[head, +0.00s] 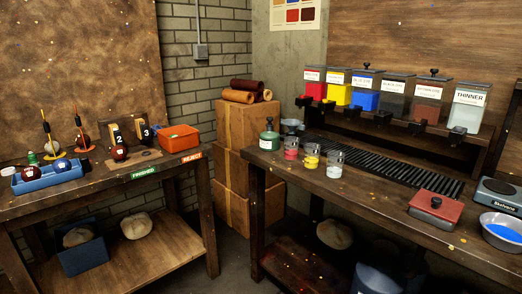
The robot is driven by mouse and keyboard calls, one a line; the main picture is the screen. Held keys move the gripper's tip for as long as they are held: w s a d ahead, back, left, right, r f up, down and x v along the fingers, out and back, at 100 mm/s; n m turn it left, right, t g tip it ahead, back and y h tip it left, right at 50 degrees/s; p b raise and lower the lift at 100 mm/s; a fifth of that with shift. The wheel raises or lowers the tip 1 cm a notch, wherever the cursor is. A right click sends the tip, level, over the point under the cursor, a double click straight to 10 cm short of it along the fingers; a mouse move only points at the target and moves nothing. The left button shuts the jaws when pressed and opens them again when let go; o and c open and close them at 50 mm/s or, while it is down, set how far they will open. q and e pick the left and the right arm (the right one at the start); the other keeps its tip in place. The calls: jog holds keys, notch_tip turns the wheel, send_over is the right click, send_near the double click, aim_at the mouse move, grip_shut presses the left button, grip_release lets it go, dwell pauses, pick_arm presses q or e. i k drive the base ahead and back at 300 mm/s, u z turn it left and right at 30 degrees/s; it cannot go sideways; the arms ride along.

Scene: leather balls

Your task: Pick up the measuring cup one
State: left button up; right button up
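Three small clear measuring cups stand upright in a row on the right-hand table (385,210). The left cup (291,148) holds something red or pink. The middle cup (311,157) holds something yellow. The right cup (334,164) looks whitish or grey inside. I see no readable number on any cup, so I cannot tell which is cup one. Neither of my grippers is in view.
A green lidded jar (269,137) stands left of the cups. Behind them are a black slatted rack (385,163) and several colour dispensers (364,93). A red lidded box (436,207) and a bowl of blue (502,232) stand right. The table's front middle is clear.

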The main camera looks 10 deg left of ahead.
aim_at(291, 144)
jog(key=u, duration=0.65)
jog(key=i, duration=0.7)
jog(key=u, duration=0.45)
jog(key=i, duration=0.8)
jog(key=z, duration=0.5)
